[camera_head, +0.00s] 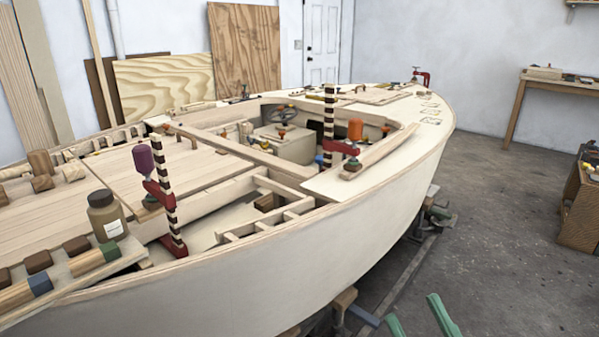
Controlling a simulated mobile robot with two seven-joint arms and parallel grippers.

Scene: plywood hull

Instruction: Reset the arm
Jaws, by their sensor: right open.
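My right gripper (413,308) shows at the bottom edge, right of centre. Only its two green fingers are in view, and they stand apart with nothing between them. It is in front of the plywood hull (285,270), over the grey concrete floor, and looks clear of the hull side. The rest of the right arm is out of the picture. My left gripper and left arm are not in view.
On the hull stand a purple-handled clamp (161,200), an orange-handled clamp (342,140) and a brown jar (106,216). A wooden workbench (560,82) and a wooden cabinet (580,205) stand at the right. The concrete floor (490,190) between is open.

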